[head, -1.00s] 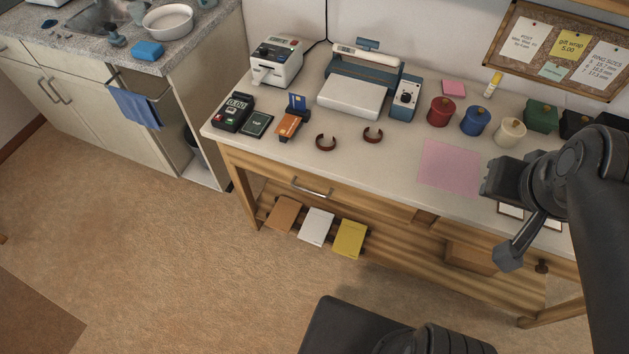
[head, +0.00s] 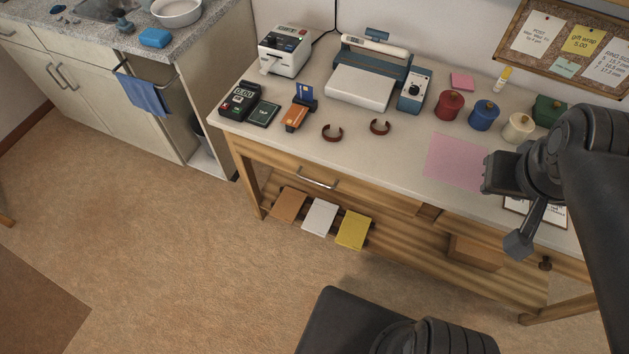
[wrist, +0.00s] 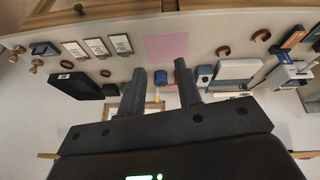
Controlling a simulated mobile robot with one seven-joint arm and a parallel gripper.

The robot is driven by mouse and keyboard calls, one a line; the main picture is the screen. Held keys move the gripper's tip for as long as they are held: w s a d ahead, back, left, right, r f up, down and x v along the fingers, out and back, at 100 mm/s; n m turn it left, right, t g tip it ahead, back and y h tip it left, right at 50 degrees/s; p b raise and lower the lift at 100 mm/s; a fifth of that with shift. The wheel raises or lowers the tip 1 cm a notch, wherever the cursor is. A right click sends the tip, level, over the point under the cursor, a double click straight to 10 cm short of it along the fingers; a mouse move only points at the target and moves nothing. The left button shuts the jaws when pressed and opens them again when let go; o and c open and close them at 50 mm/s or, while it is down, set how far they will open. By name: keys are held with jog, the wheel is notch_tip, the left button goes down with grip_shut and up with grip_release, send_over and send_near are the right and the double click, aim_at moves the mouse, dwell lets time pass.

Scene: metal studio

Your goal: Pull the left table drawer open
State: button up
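The left table drawer (head: 365,195) is a wooden front under the pale tabletop, with a silver bar handle (head: 317,183). It looks shut, its front about level with the table frame. My gripper shows in the wrist view (wrist: 162,73), with its two dark fingers spread apart and nothing between them. In the head view my arm's end is over the right part of the table, well to the right of the handle and apart from it. The fingertips are hard to make out there. The left drawer's handle is not visible in the wrist view.
The tabletop (head: 390,147) carries a card reader (head: 240,100), bracelets, a scale, jars and a pink sheet (head: 455,160). Folders lie on the low shelf (head: 268,214). A dark round knob (head: 545,264) sits at the right. The floor (head: 170,250) before the drawer's left part is clear.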

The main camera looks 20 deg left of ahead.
jog(key=w+a+f+n+t+h, duration=0.1)
jog(key=w+a+f+n+h, duration=0.55)
jog(key=n, duration=0.65)
jog(key=w+a+f+n+h, duration=0.3)
jog(key=a+f+n, duration=0.5)
jog(key=f+n, duration=0.4)
jog(key=s+a+f+n+t+y, duration=0.5)
jog(key=a+f+n, duration=0.55)
jog(key=n, duration=0.35)
jog(key=s+a+f+n+t+y, duration=0.5)
jog(key=a+f+n, duration=0.5)
jog(key=a+n, duration=0.25)
jog(key=x, duration=1.1)
jog(key=shift+d+n, duration=0.35)
jog(key=shift+d, duration=0.15)
jog(key=shift+c, duration=0.4)
grip_shut()
